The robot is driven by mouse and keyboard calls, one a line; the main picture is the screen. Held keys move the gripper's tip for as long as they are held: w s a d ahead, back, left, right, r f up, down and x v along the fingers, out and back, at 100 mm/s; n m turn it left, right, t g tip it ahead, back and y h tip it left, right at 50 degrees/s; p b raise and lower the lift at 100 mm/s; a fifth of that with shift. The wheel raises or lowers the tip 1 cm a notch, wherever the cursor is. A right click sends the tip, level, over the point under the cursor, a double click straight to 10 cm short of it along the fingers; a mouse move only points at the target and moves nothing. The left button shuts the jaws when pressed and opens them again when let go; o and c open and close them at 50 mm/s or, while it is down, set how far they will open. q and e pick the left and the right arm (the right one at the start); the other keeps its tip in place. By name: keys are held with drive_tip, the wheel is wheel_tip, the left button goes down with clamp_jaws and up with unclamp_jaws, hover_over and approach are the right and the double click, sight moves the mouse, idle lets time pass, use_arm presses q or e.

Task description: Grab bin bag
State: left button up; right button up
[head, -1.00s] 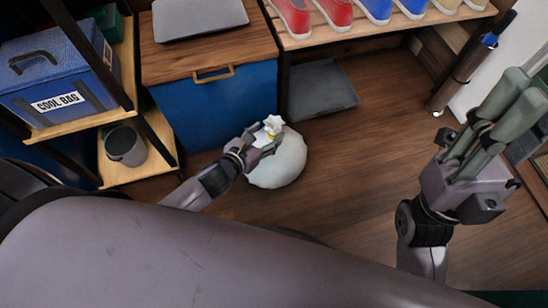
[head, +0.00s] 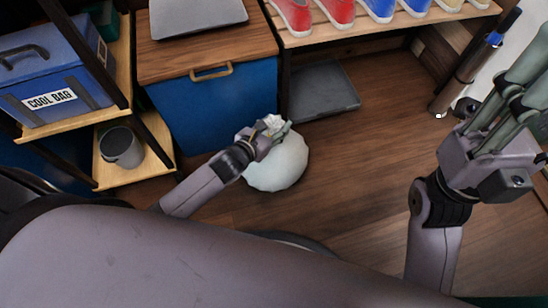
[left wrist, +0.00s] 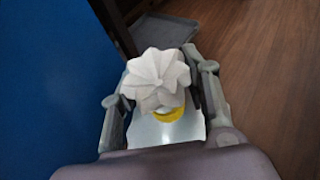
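The bin bag (head: 277,168) is a round white bag standing on the wood floor in front of the blue cabinet. Its gathered top (left wrist: 157,75) and yellow tie (left wrist: 168,115) show in the left wrist view. My left gripper (head: 275,128) is at the bag's neck. In the left wrist view its fingers (left wrist: 160,95) stand on either side of the gathered top, spread, with some gap beside it. My right gripper (head: 520,95) is raised at the right, away from the bag. Its fingertips are cut off by the picture edge, so its opening is unclear.
The blue cabinet (head: 215,112) stands just behind and left of the bag. A grey tray (head: 325,92) lies on the floor under the shoe shelf (head: 345,33). A shelf unit with a cool bag (head: 50,85) and grey bucket (head: 121,147) is at left. Floor right of the bag is clear.

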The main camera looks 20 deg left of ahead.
use_arm(q)
clamp_jaws()
idle(0.3)
idle(0.3)
drive_tip(key=shift+r, duration=0.1)
